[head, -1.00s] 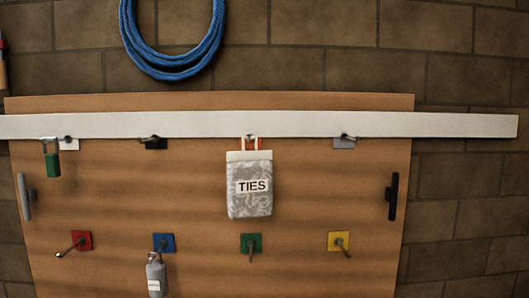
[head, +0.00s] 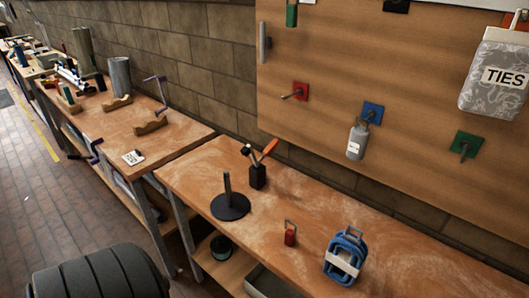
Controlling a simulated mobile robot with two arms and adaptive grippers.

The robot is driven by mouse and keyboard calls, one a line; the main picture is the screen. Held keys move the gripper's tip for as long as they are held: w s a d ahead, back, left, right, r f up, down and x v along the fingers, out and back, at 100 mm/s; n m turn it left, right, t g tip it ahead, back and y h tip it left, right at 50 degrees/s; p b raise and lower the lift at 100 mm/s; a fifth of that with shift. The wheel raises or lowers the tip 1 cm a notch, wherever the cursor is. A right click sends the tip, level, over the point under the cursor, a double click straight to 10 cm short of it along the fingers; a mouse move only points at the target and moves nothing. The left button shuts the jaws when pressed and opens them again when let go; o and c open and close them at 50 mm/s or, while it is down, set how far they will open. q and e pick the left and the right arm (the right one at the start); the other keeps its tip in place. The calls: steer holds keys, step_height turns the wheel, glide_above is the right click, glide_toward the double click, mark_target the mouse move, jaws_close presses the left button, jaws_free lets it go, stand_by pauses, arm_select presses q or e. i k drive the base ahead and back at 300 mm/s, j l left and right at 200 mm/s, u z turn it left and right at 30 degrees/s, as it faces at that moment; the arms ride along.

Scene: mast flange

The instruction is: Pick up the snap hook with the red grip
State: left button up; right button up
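A small red-bodied piece with a grey metal loop on top (head: 290,234) stands on the near wooden bench (head: 400,262). It is the only small red-gripped hook-like thing I see; it is too small to tell whether it is a snap hook or a padlock. It stands apart, left of a blue bundle with a white label (head: 343,258).
A black disc stand with an upright post (head: 229,204) and a black holder with tools (head: 257,176) stand left of the red piece. The pegboard with coloured hook plates (head: 410,70) rises behind. Another cluttered bench (head: 100,115) extends left. Bare bench lies at right.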

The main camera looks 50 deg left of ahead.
mark_target(290, 234)
steer(key=u, duration=1.2)
